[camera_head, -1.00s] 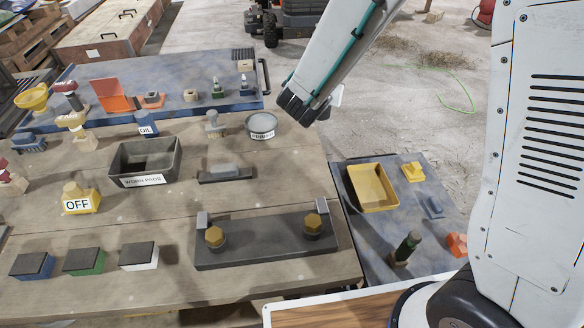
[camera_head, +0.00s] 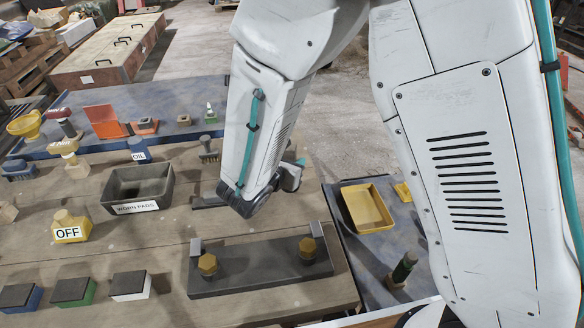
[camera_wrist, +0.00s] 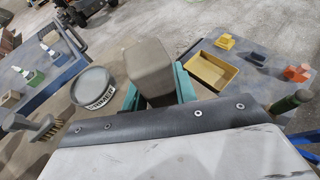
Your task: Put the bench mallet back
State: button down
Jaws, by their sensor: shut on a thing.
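In the wrist view a grey-brown block with rounded edges, which looks like the head of the bench mallet (camera_wrist: 148,68), stands between the teal fingers of my gripper (camera_wrist: 157,90). The gripper is shut on it. No handle shows, and the lower part is hidden behind the wrist housing. In the head view my forearm hangs over the right part of the wooden bench (camera_head: 165,235), and the fingers and mallet are hidden behind it. I cannot tell which spot is the mallet's own place.
A grey PRIMER tin (camera_wrist: 93,88) and a brush (camera_wrist: 45,128) lie left of the mallet in the wrist view. A yellow tray (camera_head: 366,207) is on the right side table.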

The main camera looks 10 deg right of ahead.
jog(key=shift+f, duration=1.05)
jog(key=shift+f, duration=0.1)
jog(key=c, duration=1.1)
grip_release()
jog(key=shift+f, duration=0.1)
